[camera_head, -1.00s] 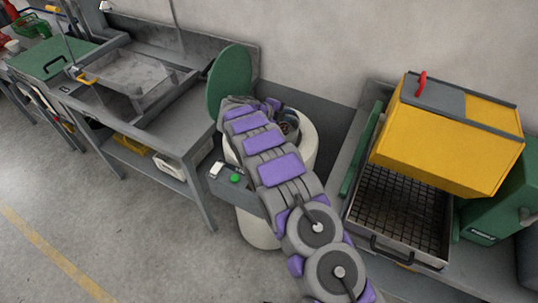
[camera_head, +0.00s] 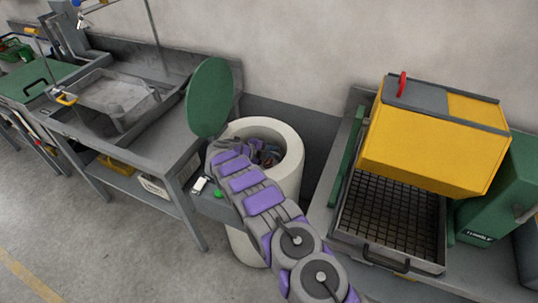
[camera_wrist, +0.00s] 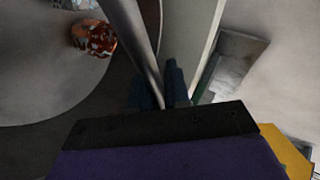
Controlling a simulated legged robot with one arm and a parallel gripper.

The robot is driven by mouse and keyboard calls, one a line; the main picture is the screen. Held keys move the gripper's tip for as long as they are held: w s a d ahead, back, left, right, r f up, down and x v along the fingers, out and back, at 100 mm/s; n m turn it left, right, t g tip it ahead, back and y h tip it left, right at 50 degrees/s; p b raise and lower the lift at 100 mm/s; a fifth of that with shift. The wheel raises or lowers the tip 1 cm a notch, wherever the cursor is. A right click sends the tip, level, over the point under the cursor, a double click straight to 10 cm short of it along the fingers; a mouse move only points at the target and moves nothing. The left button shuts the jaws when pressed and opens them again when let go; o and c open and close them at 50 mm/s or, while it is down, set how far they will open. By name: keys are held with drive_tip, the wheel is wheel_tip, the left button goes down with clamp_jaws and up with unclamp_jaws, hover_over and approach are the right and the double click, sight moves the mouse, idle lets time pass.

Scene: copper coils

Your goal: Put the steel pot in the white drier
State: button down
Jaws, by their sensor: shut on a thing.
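The white drier (camera_head: 293,147) is a round white tub at mid-picture in the head view. Its green lid (camera_head: 210,97) stands open at the left. My gripper, hidden behind my arm in the head view, reaches over the drier's near rim. In the wrist view my gripper's dark fingers (camera_wrist: 159,95) are closed around a slim grey steel part, apparently the steel pot (camera_wrist: 137,42); whether it is rim or handle I cannot tell. A reddish-copper thing (camera_wrist: 95,37) lies on a round grey surface beside it. Dark and reddish shapes show inside the drier's mouth.
A grey box with a green button (camera_head: 218,194) sits at the drier's left front. A yellow hood (camera_head: 432,140) stands over a black grid tray (camera_head: 392,220) on the right. A steel table (camera_head: 190,140) with a basin stands left.

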drive_tip(key=shift+a+f, duration=0.2)
drive_tip(key=shift+f, duration=0.4)
drive_tip(key=shift+a, duration=0.4)
drive_tip(key=c, duration=1.3)
unclamp_jaws()
drive_tip(key=shift+a, duration=0.15)
drive_tip(key=shift+o, duration=1)
drive_tip(key=shift+d, duration=0.5)
drive_tip(key=p+v, duration=0.2)
drive_tip(key=v, duration=1)
drive_tip(key=shift+a, duration=0.2)
